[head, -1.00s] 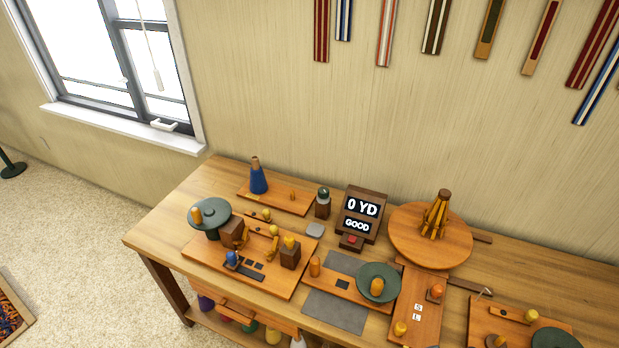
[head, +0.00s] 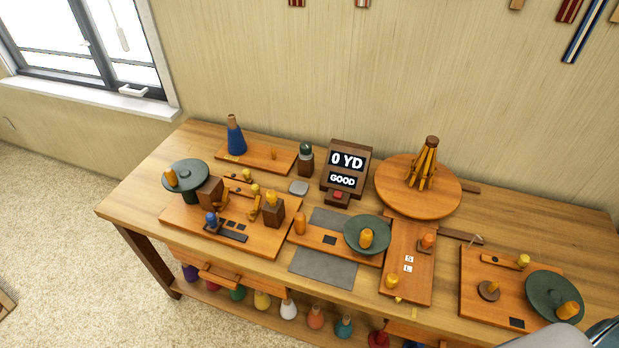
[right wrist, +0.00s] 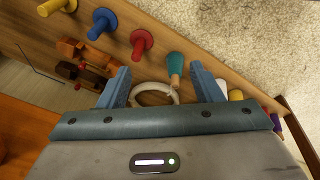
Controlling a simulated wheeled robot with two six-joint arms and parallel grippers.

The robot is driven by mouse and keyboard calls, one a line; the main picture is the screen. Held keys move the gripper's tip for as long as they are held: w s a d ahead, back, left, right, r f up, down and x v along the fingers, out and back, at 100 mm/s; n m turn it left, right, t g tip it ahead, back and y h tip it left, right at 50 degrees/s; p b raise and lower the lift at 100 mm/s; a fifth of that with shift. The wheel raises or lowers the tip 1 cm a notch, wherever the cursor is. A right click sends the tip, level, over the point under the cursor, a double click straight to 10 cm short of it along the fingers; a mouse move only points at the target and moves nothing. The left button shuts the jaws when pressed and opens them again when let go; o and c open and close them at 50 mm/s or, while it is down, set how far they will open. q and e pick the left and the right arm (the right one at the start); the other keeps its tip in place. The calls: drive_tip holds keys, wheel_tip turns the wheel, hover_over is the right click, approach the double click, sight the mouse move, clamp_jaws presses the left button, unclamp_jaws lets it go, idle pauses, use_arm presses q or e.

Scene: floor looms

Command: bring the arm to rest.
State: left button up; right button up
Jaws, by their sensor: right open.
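My right gripper (right wrist: 160,86) shows in the right wrist view with its two blue-grey fingers spread apart. Nothing is clamped between them. A white ring-like thing (right wrist: 153,87) appears between and beyond the fingers; I cannot tell its distance. A teal cone (right wrist: 176,64) lies beyond, near the right finger. In the head view only a grey piece of my own arm shows at the bottom right corner, and no fingers are visible there. My left gripper is in neither current view.
A wooden workbench (head: 140,190) carries several boards, a round stand (head: 390,190) and a sign (head: 346,168) reading "0 YD GOOD". Coloured cones, such as a yellow one (head: 262,300), stand on the shelf below. Carpet (head: 60,230) is clear at the left.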

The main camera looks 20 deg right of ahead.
drive_tip(key=s+f+g+b, duration=0.1)
drive_tip(key=s+f+b, duration=0.3)
drive_tip(key=s+f, duration=1.3)
wheel_tip(320, 180, down, 4)
drive_tip(key=shift+d+b, duration=0.4)
